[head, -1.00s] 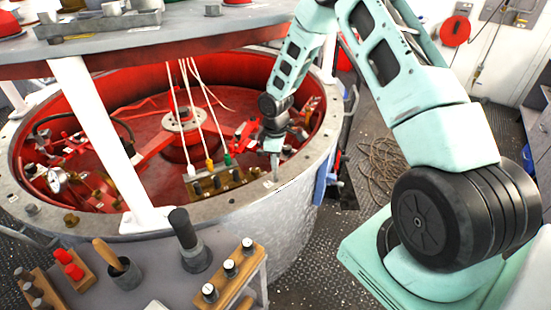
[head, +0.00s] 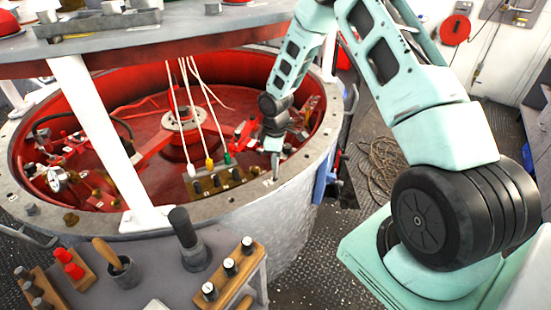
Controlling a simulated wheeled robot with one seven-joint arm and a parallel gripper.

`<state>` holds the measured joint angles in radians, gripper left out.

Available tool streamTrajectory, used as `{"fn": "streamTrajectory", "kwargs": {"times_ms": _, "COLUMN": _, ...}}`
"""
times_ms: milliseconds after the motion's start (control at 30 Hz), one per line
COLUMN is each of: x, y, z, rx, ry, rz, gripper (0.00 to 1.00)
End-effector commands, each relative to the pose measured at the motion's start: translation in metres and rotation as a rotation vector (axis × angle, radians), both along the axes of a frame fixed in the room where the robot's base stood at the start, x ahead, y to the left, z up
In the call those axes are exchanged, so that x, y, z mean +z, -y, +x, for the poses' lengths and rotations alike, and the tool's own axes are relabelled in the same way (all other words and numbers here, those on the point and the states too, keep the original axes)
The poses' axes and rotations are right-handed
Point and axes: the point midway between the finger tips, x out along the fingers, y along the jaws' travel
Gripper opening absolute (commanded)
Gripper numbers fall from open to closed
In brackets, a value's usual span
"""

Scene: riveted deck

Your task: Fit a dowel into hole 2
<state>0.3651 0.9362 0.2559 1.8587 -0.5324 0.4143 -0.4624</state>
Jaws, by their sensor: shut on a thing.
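My gripper (head: 273,155) is at the near right rim of the big round tub, pointing down. It is shut on a small, thin, pale piece (head: 274,173), likely the dowel, which stands roughly upright under the fingers. Its lower end meets or nearly meets the grey rim (head: 233,202); I cannot tell whether it is in a hole. The rim has several small dark holes and fittings along it. I cannot make out which is hole 2, and the spot under the gripper is too small to judge.
A white post (head: 96,140) rises at the left. A grey bench (head: 160,262) in front holds black-knobbed pieces and a dark-handled tool (head: 187,235).

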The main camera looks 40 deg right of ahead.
Motion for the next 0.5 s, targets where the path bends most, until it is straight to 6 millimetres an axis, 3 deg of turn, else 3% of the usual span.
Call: {"fn": "streamTrajectory", "kwargs": {"times_ms": 500, "x": -0.0107, "y": -0.0001, "z": 0.0003, "rx": 0.0, "ry": 0.001, "rz": 0.001, "gripper": 0.0}}
